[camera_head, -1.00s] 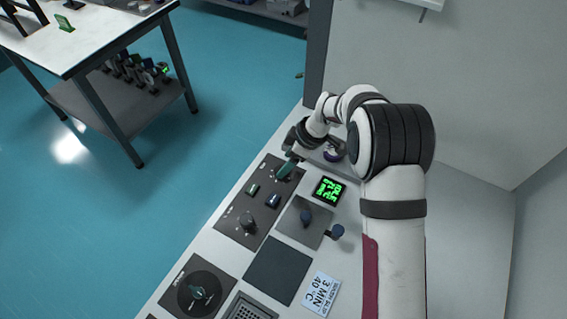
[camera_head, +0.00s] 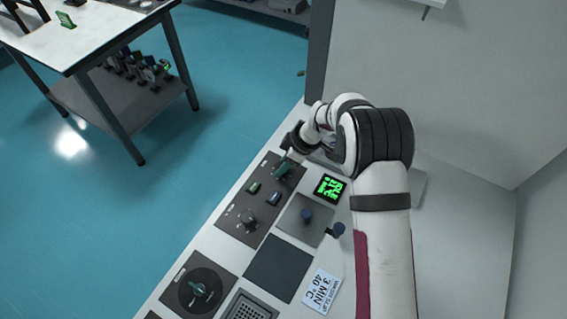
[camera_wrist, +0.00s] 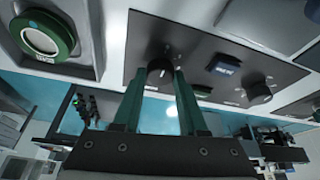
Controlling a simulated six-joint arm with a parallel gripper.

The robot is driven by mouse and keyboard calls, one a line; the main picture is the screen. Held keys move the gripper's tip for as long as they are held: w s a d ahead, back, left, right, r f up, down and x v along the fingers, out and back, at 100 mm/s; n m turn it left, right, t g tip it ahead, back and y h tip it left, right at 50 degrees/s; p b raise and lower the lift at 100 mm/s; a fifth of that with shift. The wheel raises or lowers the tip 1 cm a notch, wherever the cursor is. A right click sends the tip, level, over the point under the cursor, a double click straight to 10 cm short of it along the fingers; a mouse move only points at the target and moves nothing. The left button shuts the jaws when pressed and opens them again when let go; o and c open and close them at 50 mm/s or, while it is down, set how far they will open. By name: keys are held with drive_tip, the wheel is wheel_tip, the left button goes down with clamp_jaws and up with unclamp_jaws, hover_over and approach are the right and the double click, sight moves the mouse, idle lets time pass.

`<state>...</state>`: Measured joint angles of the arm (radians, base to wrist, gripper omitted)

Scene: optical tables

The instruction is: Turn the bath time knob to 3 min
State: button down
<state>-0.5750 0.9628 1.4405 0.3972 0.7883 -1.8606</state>
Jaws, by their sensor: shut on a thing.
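A dark control panel (camera_head: 265,196) lies on the white bench and carries two black knobs. My gripper (camera_head: 283,170) is at the far knob, which it mostly covers in the head view. In the wrist view the far knob (camera_wrist: 160,70) sits between the tips of my green fingers (camera_wrist: 158,80), and my gripper is shut on it. The knob's pointer and scale marks are too small to read. The nearer knob (camera_head: 247,221) is free. A green-lit display (camera_head: 329,188) beside the panel shows digits I cannot read clearly. A card (camera_head: 321,291) reads 3 MIN, 40 °C.
A blue rocker (camera_head: 273,198) and a green rocker (camera_head: 254,187) sit between the knobs. A round green-rimmed object (camera_wrist: 43,37) is close by in the wrist view. A wall rises at right.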

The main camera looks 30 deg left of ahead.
drive_tip(key=shift+m, duration=0.3)
drive_tip(key=m+t, duration=0.1)
drive_tip(key=m, duration=0.1)
drive_tip(key=shift+s+m, duration=0.15)
drive_tip(key=shift+m, duration=0.25)
drive_tip(key=m+t, duration=0.1)
drive_tip(key=m, duration=0.2)
drive_tip(key=shift+m+t+h, duration=0.3)
drive_tip(key=m+t, duration=0.1)
drive_tip(key=m, duration=0.2)
drive_tip(key=m+t+h, duration=0.1)
drive_tip(key=m, duration=0.2)
drive_tip(key=shift+s+a, duration=0.15)
drive_tip(key=shift+s, duration=0.05)
drive_tip(key=m+h, duration=0.1)
drive_tip(key=m, duration=0.2)
drive_tip(key=m+h, duration=0.1)
drive_tip(key=m, duration=0.2)
drive_tip(key=shift+a+m+t+h, duration=0.15)
drive_tip(key=shift+m+t+h, duration=0.15)
drive_tip(key=shift+h, duration=0.1)
drive_tip(key=m+h, duration=0.1)
drive_tip(key=m, duration=0.2)
drive_tip(key=shift+a+m, duration=0.1)
drive_tip(key=shift+m, duration=0.2)
drive_tip(key=shift+a+m+g+h, duration=0.1)
drive_tip(key=shift+m+g+h, duration=0.5)
drive_tip(key=shift+m, duration=1.1)
